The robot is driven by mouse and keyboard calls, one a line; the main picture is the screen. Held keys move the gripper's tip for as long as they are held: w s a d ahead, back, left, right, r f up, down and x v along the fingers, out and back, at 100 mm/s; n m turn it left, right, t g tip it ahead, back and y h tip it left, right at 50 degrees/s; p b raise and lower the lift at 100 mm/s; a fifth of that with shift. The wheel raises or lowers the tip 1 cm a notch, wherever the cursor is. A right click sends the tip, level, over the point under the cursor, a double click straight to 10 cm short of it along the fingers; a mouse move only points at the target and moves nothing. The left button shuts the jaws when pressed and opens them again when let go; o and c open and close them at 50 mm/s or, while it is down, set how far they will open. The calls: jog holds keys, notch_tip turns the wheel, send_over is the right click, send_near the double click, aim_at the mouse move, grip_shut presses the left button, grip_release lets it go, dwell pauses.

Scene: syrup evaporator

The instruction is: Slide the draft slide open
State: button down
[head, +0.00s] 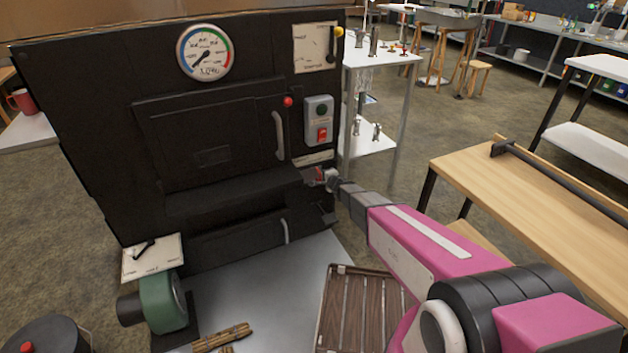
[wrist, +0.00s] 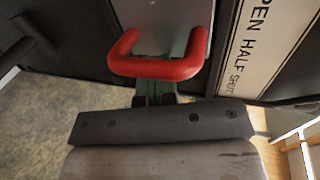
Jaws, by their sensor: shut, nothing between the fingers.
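The draft slide shows in the wrist view as a grey metal plate (wrist: 170,22) with a red U-shaped handle (wrist: 158,68). The label plate (wrist: 262,45) beside it reads "OPEN HALF SHUT". My gripper (wrist: 154,92) is shut with nothing between its fingers, right at the handle. The handle hides the fingertips in part, and I cannot tell whether they touch it. In the head view my gripper (head: 330,180) is at the right side of the black evaporator front (head: 110,115), beside the small red handle (head: 319,174), below the label plate (head: 313,159).
The firebox door (head: 215,135) and a lower drawer (head: 235,240) are left of my arm. A switch box (head: 319,120) is above. A slatted wooden crate (head: 360,310) and sticks (head: 222,336) lie in front. A wooden bench (head: 530,190) stands to the right.

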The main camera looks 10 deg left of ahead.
jog(key=shift+s+a, duration=0.3)
jog(key=shift+a, duration=0.15)
jog(key=shift+d, duration=0.1)
jog(key=v, duration=0.9)
jog(key=shift+d+f, duration=0.3)
jog(key=shift+d, duration=0.15)
jog(key=shift+w, duration=0.15)
